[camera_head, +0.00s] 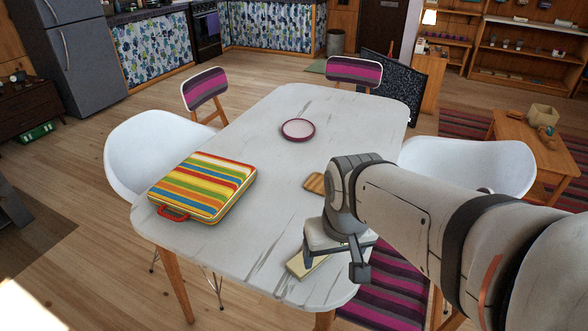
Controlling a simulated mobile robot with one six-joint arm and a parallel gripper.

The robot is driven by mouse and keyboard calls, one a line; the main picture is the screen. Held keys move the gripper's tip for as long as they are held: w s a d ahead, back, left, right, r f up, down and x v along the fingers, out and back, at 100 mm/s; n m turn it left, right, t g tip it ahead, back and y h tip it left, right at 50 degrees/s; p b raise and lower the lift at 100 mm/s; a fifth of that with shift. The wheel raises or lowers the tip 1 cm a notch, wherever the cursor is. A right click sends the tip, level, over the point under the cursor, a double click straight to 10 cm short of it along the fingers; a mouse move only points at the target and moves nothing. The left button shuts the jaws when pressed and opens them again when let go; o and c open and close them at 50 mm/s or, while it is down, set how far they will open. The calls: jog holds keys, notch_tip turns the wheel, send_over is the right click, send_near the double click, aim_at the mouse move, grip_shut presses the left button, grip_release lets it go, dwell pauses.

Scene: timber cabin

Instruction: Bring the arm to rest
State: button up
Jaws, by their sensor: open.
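My arm reaches in from the right side of the head view and stands over the right part of the white table (255,255). My gripper (335,262) is at its end, low over the table's near right part, with its jaws open. A pale flat block (304,266) lies beneath and beside the gripper. I cannot tell whether the gripper touches it. No object shows held between the jaws. Part of the gripper is hidden by its own links.
A striped case (203,185) with a red handle lies at the table's left. A round pink-rimmed dish (298,129) sits farther back. A small striped wooden item (314,183) is partly hidden behind my arm. White chairs (145,150) stand around. The table's middle is clear.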

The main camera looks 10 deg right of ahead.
notch_tip(320, 180, up, 6)
jog(key=p, duration=0.6)
jog(key=shift+s+r, duration=0.25)
